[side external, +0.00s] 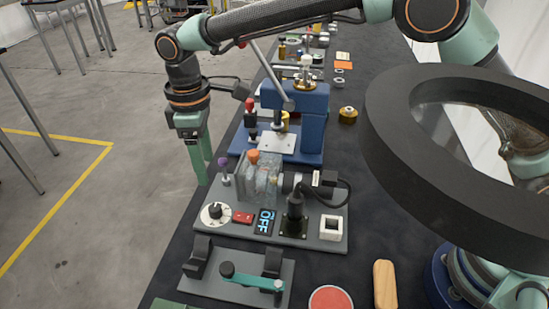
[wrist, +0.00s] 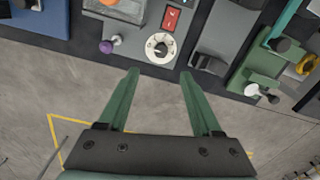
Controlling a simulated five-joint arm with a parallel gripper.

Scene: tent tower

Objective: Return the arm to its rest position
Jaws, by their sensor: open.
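My gripper (side external: 199,160) hangs off the left edge of the dark work table in the side external view, over the concrete floor. Its green fingers point down. Past the fingertips are a white dial (wrist: 160,48), a red switch (wrist: 172,18) and a purple knob (wrist: 106,46) on a grey base. The fingers look apart from all of these.
The grey device base (side external: 325,238) carries a clear box (side external: 262,182), a display reading OFF (side external: 265,221) and a black cabled part (side external: 294,215). A blue press (side external: 312,120) stands behind. A large black ring (side external: 400,150) fills the right side.

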